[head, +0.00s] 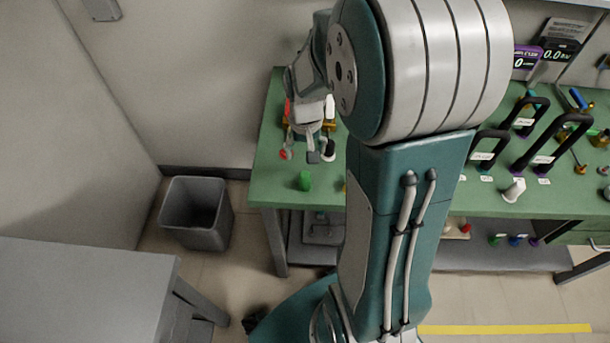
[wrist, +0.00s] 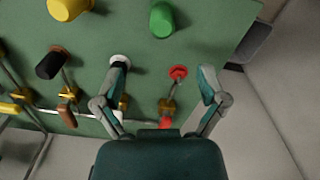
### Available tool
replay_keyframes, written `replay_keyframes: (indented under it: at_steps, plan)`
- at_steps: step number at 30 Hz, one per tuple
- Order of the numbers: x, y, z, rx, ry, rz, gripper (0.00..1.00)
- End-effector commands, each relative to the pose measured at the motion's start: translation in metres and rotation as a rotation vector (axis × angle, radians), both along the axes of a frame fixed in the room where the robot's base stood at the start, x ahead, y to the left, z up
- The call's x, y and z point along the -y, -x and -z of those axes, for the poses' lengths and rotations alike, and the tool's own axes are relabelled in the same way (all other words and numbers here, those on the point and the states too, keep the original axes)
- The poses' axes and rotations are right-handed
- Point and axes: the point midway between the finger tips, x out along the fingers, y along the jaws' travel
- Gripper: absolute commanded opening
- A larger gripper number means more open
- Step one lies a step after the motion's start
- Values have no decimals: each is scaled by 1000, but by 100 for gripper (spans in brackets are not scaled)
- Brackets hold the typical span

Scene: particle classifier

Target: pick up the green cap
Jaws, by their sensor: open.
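The green cap (head: 304,181) stands on the green table near its front left corner. It also shows in the wrist view (wrist: 162,20), at the top middle, with clear table around it. My gripper (wrist: 163,66) is open and empty, its two fingers spread wide. The cap lies beyond the fingertips, apart from them. In the head view my gripper (head: 309,140) hangs over the left part of the table, farther back than the cap. Part of the table there is hidden by my arm.
A red-topped fitting (wrist: 178,72) shows between the fingers, and a white-topped one (wrist: 120,60) lies behind the left finger. A black cap (wrist: 50,64) and a yellow cap (wrist: 66,8) are to the left. The table edge is right of the green cap. A grey bin (head: 197,213) stands on the floor.

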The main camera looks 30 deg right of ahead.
Motion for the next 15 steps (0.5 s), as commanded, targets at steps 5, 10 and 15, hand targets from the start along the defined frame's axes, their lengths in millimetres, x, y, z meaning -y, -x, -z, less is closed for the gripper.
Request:
replay_keyframes:
  at_steps: [5,10,15]
  plan:
    - [-1,1,27,-7,-1,0,92]
    - [0,1,50,-5,-2,0,92]
    - [0,3,63,-4,-3,0,92]
